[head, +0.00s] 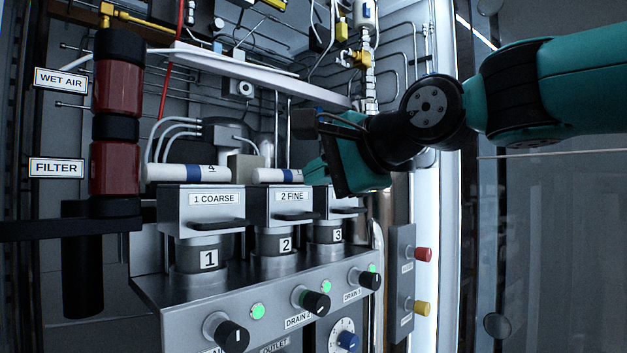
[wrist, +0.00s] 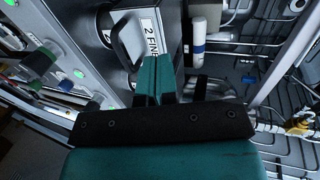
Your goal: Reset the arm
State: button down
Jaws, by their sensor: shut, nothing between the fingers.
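My gripper (wrist: 153,80) is shut and empty in the wrist view, its two teal fingers together, pointing at the filter housing labelled 2 FINE (wrist: 150,32). In the head view my teal and black arm reaches in from the right. My gripper (head: 312,172) is there above and beside the 2 FINE housing (head: 283,205), in front of the top of the housing numbered 3 (head: 336,235). I cannot tell from the head view whether it touches either one. The 1 COARSE housing (head: 210,213) stands to the left.
Below the housings is a sloped panel with black drain knobs (head: 316,303) and green lights (head: 258,311). A red button (head: 423,254) and a yellow button (head: 421,308) stick out at the right. A grey shelf (head: 250,72) and pipes crowd the space above. Red cylinders (head: 117,170) stand at left.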

jog(key=f+b+v, duration=0.1)
jog(key=v, duration=0.8)
jog(key=s+d+f+n+g+h+p, duration=0.2)
jog(key=s+f+n, duration=0.3)
jog(key=f, duration=0.3)
jog(key=s+d+f+n+g+h+p, duration=0.2)
jog(key=s+d+f+n+g+p, duration=0.1)
jog(key=s+f, duration=0.4)
jog(key=s+d+f+n+g+h+p, duration=0.2)
jog(key=s+f+n+g, duration=0.3)
jog(key=f+n, duration=0.3)
notch_tip(320, 180, down, 2)
jog(key=shift+s+d+f, duration=0.15)
jog(key=shift+s+d, duration=0.25)
jog(key=shift+s, duration=0.1)
